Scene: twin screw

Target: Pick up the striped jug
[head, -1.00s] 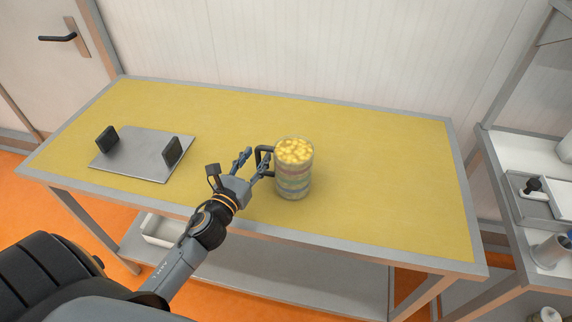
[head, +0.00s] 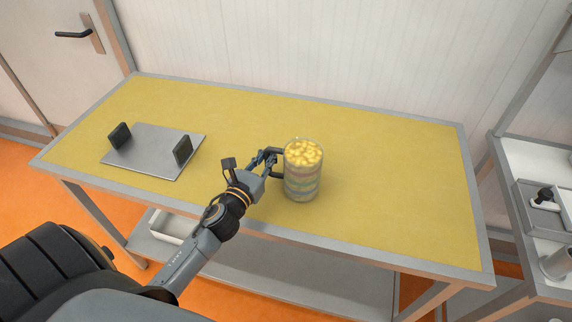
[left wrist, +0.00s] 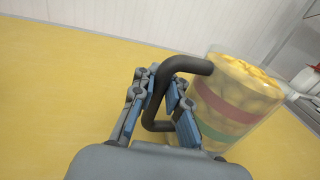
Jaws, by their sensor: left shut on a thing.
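The striped jug (head: 303,172) stands upright on the yellow table top, right of the middle. It is clear, with coloured bands and yellow pieces filling it to near the rim. Its dark handle (head: 277,152) points left, toward my arm. My left gripper (head: 264,160) is at the handle. In the left wrist view, the blue-padded fingers (left wrist: 168,98) are on either side of the handle bar (left wrist: 158,88), shut on it, with the jug body (left wrist: 232,100) to the right. The jug's base rests on the table as far as I can see. My right gripper is not in view.
A grey metal plate (head: 150,158) with two dark upright blocks lies on the left of the yellow table (head: 395,180). The table's right side is clear. A shelf unit (head: 512,205) with trays stands at the right. A white wall is behind.

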